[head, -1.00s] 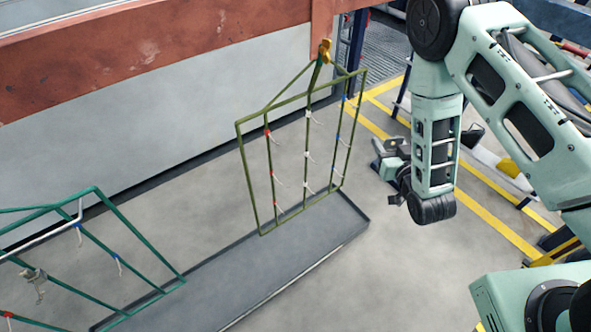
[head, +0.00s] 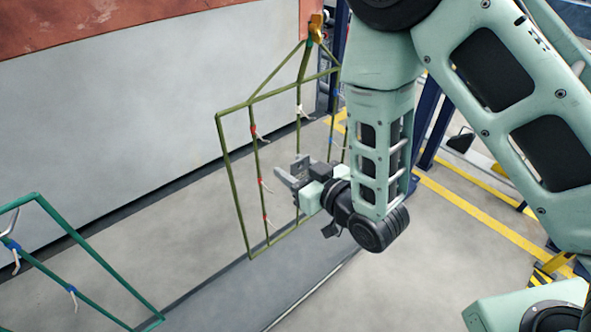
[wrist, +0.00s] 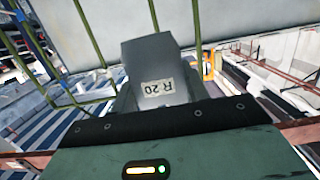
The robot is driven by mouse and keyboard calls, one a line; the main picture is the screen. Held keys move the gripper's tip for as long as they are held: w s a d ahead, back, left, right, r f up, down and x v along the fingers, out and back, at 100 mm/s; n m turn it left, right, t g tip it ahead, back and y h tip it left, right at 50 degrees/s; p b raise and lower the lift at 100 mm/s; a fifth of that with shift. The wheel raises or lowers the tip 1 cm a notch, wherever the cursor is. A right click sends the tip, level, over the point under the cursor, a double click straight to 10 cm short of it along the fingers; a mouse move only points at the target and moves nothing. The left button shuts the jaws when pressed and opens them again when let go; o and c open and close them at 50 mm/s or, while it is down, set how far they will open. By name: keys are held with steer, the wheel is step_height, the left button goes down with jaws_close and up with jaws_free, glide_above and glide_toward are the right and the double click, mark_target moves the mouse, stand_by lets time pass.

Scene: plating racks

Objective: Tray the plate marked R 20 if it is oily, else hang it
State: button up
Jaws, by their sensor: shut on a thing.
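The grey plate marked R 20 (wrist: 148,58) stands up from my gripper in the wrist view, with its white label near the lower end. Its visible face looks matte grey; I make out no clear oily sheen, but the view is small. In the head view my gripper (head: 297,181) is shut on the plate, which is small and hard to separate from the fingers. The gripper is in front of the olive rack (head: 227,160), overlapping its middle bars. The rack carries white hooks with red, white and blue collars; my arm hides its right side.
A green rack (head: 95,249) stands at the lower left with blue-collared hooks. A dark shallow floor tray (head: 240,292) runs under the racks. A pale wall panel (head: 120,120) stands behind. Yellow floor lines (head: 470,217) and blue posts are at the right.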

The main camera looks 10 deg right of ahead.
steer(key=b, duration=0.1)
glide_toward(256, 144)
steer(key=shift+r+x, duration=0.15)
steer(key=shift+x, duration=0.85)
steer(key=shift+r+x, duration=0.2)
steer(key=shift+x, duration=0.8)
steer(key=shift+w+a, duration=0.25)
steer(key=shift+w, duration=0.15)
steer(key=shift+w+a+f+b, duration=0.1)
steer(key=shift+w+a+b, duration=0.25)
steer(key=shift+w, duration=0.15)
steer(key=shift+w+a+f, duration=0.1)
steer(key=shift+w+f, duration=0.05)
steer(key=shift+w+a+f+b, duration=0.15)
steer(key=shift+w+a+b, duration=0.1)
steer(key=shift+b, duration=0.1)
steer(key=shift+w, duration=0.1)
steer(key=shift+w+a+f+b, duration=0.1)
steer(key=shift+w+f+b, duration=0.05)
steer(key=shift+f+b, duration=0.25)
